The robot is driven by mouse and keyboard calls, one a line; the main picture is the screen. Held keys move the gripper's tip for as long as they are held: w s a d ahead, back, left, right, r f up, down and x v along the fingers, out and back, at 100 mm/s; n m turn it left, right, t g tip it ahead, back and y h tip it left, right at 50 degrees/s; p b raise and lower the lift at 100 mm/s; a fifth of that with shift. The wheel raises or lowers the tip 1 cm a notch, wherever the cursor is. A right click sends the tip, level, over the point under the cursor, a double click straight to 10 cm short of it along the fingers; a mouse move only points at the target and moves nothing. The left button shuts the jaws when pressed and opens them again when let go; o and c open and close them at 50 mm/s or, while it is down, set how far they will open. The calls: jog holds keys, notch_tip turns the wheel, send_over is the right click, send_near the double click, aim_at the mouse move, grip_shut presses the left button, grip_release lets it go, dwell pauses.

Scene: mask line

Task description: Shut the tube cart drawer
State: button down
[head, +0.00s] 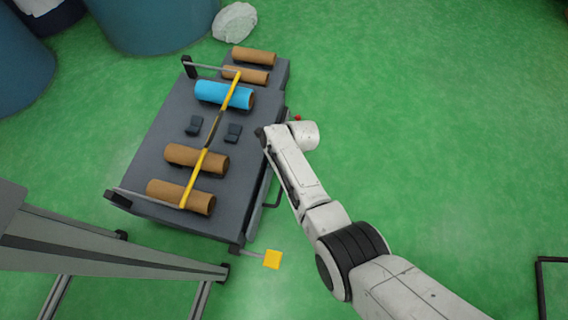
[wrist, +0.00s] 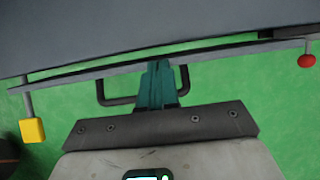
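The grey tube cart (head: 160,135) stands left of my arm in the head view. Its drawer (head: 258,205) is on the side facing my arm. In the wrist view, the drawer front (wrist: 90,77) stands slightly out from the cart body, with a thin strip of green floor showing in the gap. A dark U-shaped handle (wrist: 115,101) sticks out from the front. My gripper (wrist: 160,66) has its teal fingers together, over the middle of the handle, tips at the drawer front. Whether the handle bar lies between them is hidden. My arm hides the gripper in the head view.
Cardboard tubes (head: 197,158) and a blue roll (head: 224,95) lie on the cart top under a yellow bar (head: 193,180). A yellow block (head: 272,259) and a red knob (head: 297,118) stick out beside the drawer. A grey frame (head: 110,255) stands lower left. The right floor is mostly clear.

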jog(key=shift+a+f, duration=0.15)
jog(key=shift+a, duration=0.2)
jog(key=shift+d, duration=0.1)
